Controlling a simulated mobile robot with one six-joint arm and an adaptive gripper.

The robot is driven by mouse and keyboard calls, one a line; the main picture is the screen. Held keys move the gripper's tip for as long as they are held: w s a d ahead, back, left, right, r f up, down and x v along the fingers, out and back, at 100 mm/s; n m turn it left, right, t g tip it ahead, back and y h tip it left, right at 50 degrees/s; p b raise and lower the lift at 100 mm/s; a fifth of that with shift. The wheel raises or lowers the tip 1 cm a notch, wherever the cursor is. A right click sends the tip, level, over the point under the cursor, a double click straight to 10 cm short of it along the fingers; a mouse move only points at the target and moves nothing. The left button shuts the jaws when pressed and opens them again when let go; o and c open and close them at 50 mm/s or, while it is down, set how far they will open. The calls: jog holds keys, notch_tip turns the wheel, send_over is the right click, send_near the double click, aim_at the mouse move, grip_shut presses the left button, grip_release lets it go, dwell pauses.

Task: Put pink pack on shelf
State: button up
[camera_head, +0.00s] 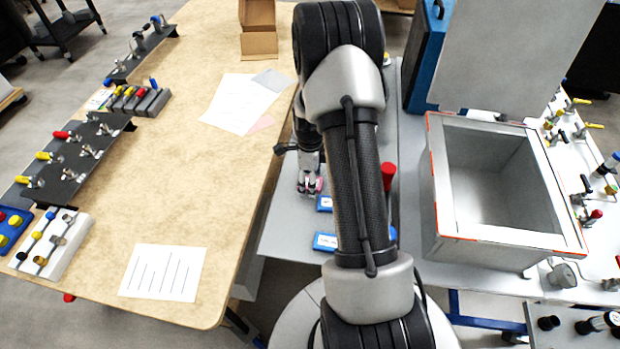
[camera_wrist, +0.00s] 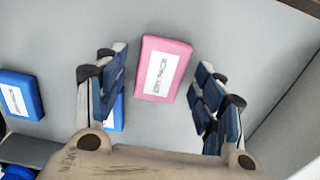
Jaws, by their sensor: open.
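The pink pack (camera_wrist: 163,68) has a white label and lies on a grey surface (camera_wrist: 235,35) in the wrist view. My gripper (camera_wrist: 157,85) is open, with one blue-padded finger on each side of the pack and a gap to both. It holds nothing. In the head view my gripper (camera_head: 310,185) is small beside my arm, over the grey shelf surface, with a bit of pink at its tip. My arm hides much of that area.
Blue packs (camera_wrist: 20,95) lie to the left in the wrist view; another is partly behind the left finger. In the head view blue packs (camera_head: 325,242) lie near my arm. An open metal box (camera_head: 500,190) stands right. A wooden table (camera_head: 190,150) is left.

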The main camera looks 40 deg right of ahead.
jog(key=a+r+n+t+p, duration=0.1)
jog(key=a+r+n+p, duration=0.15)
jog(key=r, duration=0.85)
jog(key=a+r+n+p, duration=0.1)
jog(key=a+r+n, duration=0.25)
jog(key=r, duration=0.75)
jog(key=s+a+r+n+t, duration=0.1)
jog(key=s+a+r+n, duration=0.6)
jog(key=s+n, duration=0.3)
jog(key=s+a+r+n+t, duration=0.2)
jog(key=s+a+r+n, duration=0.4)
jog(key=s+a+n, duration=0.4)
jog(key=shift+a+r+n+t, duration=0.3)
jog(key=shift+r+n, duration=0.1)
jog(key=shift+n, duration=0.5)
